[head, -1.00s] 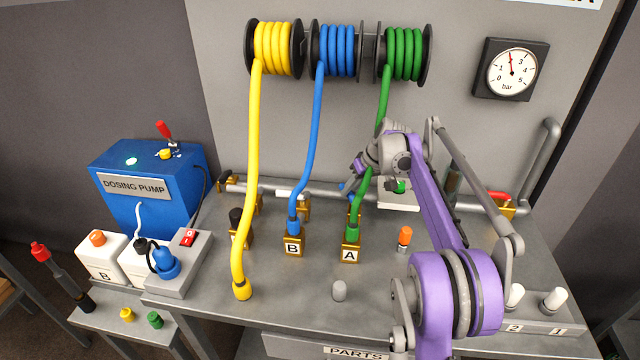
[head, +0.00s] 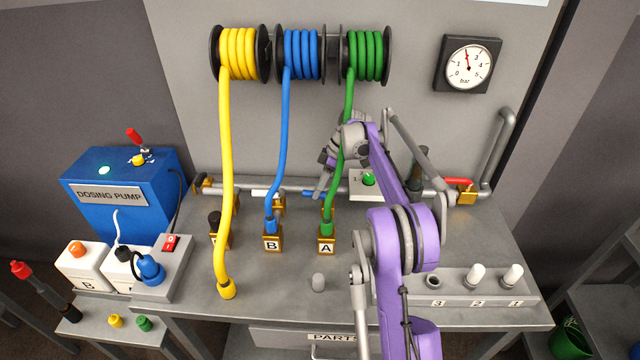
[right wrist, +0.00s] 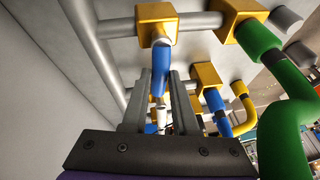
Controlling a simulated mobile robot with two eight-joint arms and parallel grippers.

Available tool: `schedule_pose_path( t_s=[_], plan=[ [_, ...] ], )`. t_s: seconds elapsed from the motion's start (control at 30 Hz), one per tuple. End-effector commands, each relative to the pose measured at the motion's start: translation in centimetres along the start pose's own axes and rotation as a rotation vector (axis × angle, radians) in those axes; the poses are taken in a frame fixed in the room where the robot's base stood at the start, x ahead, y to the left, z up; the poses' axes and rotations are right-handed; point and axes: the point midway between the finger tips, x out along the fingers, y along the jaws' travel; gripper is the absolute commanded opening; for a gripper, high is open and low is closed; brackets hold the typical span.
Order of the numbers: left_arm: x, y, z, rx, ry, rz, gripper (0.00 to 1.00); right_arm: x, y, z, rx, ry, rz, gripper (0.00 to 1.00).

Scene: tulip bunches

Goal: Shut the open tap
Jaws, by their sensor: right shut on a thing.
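My right gripper (head: 320,190) is over the pipe behind the outlet block marked A (head: 326,249). In the right wrist view, my right gripper (right wrist: 162,95) is shut on a blue tap lever (right wrist: 160,62), which passes between its fingers. The lever comes off a brass valve block (right wrist: 157,20) and points across the short branch pipe (right wrist: 200,22). Another tap's white lever (head: 267,193) lies along the main pipe, behind block B. My left gripper is out of view.
A green hose (head: 335,175) drops close beside my right gripper into block A. Blue (head: 284,150) and yellow (head: 226,150) hoses hang further left. A red-handled tap (head: 460,183) and a pressure gauge (head: 468,64) are at right.

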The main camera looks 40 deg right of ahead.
Motion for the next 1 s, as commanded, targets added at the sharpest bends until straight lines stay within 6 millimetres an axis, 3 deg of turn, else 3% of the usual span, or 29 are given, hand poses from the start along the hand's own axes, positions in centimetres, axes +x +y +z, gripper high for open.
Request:
schedule_pose_path(
  t_s=[0.77,0.8,0.93,1.0],
  plan=[
    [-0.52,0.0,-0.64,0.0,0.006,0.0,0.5,0.08,-0.31,-0.04,-0.097,-0.021,-0.04,0.0],
    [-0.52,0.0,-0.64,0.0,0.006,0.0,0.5,0.08,-0.32,-0.04,-0.097,-0.021,-0.04,0.31],
    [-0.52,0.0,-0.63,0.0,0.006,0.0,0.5,0.08,-0.31,-0.02,-0.096,-0.021,-0.04,0.54],
    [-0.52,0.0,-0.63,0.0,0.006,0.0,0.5,0.08,-0.3,-0.02,-0.096,-0.021,-0.039,0.57]
  ],
)
